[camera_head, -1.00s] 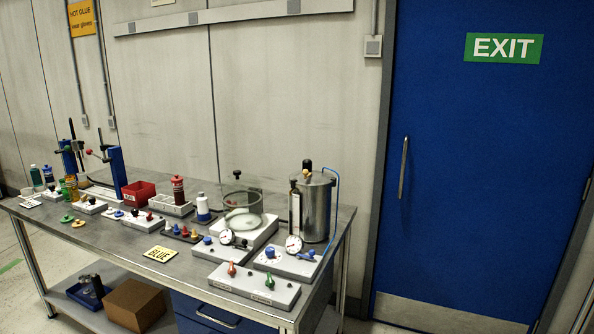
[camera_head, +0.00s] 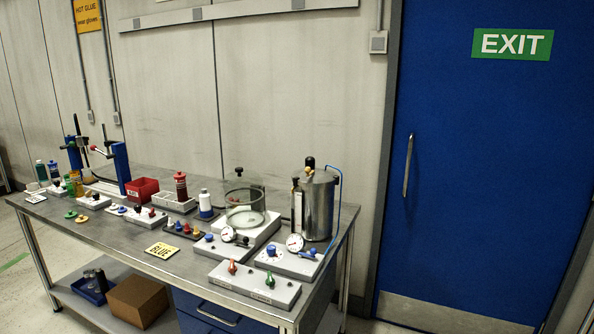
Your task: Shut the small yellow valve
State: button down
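Several small coloured knobs and handles stand on the metal bench (camera_head: 130,238). A flat yellow piece (camera_head: 83,218) lies at the left front of the bench beside a flat green piece (camera_head: 71,214). A dark strip (camera_head: 184,234) in the middle carries a row of small coloured knobs. The front right white block (camera_head: 254,284) carries a red handle (camera_head: 232,267) and a green handle (camera_head: 270,280). At this size I cannot tell which thing is the small yellow valve, or whether it is open. My gripper is not in view.
A steel tank (camera_head: 318,208) and a glass vessel (camera_head: 245,218) stand at the back right. A yellow card reading BLUE (camera_head: 161,250) lies at the front. A cardboard box (camera_head: 138,301) sits on the lower shelf. A blue door (camera_head: 470,170) is on the right.

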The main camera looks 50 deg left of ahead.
aim_at(307, 170)
jog(key=u, duration=4.4)
jog(key=i, duration=0.15)
jog(key=z, duration=2.6)
jog(key=k, duration=0.15)
jog(key=u, duration=1.2)
jog(key=i, duration=1)
jog(key=u, duration=0.2)
